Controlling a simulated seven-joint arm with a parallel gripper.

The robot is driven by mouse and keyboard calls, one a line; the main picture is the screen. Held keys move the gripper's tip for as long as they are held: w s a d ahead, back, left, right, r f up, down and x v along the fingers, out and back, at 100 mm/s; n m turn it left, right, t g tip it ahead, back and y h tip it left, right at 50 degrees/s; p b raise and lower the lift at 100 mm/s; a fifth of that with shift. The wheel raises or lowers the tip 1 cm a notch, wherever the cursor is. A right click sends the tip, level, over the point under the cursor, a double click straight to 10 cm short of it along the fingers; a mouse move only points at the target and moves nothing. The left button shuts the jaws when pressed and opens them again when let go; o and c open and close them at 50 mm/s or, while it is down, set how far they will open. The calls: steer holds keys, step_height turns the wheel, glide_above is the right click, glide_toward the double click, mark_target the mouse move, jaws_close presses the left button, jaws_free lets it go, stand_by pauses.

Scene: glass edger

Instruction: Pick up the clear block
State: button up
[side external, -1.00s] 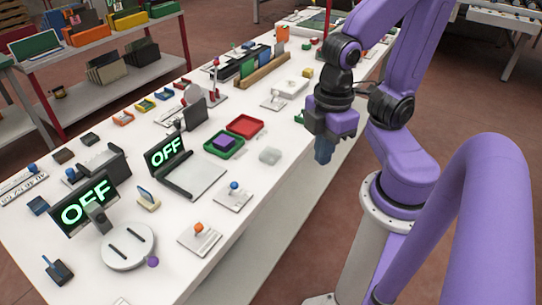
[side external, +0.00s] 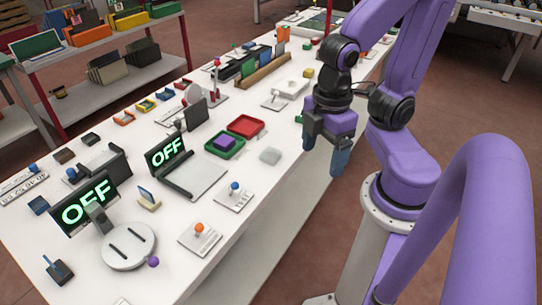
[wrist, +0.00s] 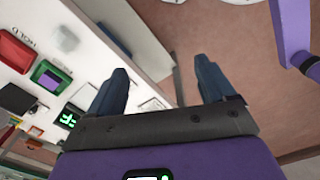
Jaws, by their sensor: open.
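The clear block (side external: 270,155) is a small translucent, whitish block. It lies on the white table, just right of the green tray, in the side external view. In the wrist view the clear block (wrist: 67,40) shows at the upper left, beside the trays. My gripper (side external: 322,157) is open and empty. It hangs right of the block, above the table's right edge, apart from the block. In the wrist view its two dark blue fingers (wrist: 162,80) stand wide apart, with the table edge and the floor beyond them.
A green tray (side external: 209,150) holding a purple block (side external: 224,143) and a red tray (side external: 246,117) stand left of the clear block. A display reading OFF (side external: 166,152) and a plate with a blue knob (side external: 234,197) are nearby. The table around the block's right side is bare.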

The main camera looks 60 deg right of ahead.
steer(key=w+d+f+n+h, duration=0.1)
steer(key=w+d+f+h, duration=0.1)
steer(key=w+h, duration=0.3)
steer(key=w+d+f+n+h, duration=0.1)
steer(key=w+f+h, duration=0.15)
steer(key=w, duration=0.35)
steer(key=n+h, duration=0.3)
steer(key=h, duration=0.3)
glide_toward(272, 151)
steer(key=d+r, duration=0.4)
steer(key=r, duration=0.1)
steer(key=shift+a+f, duration=0.2)
steer(key=shift+f, duration=3)
steer(key=shift+x, duration=2.55)
steer(key=shift+f, duration=0.1)
steer(key=c, duration=1.1)
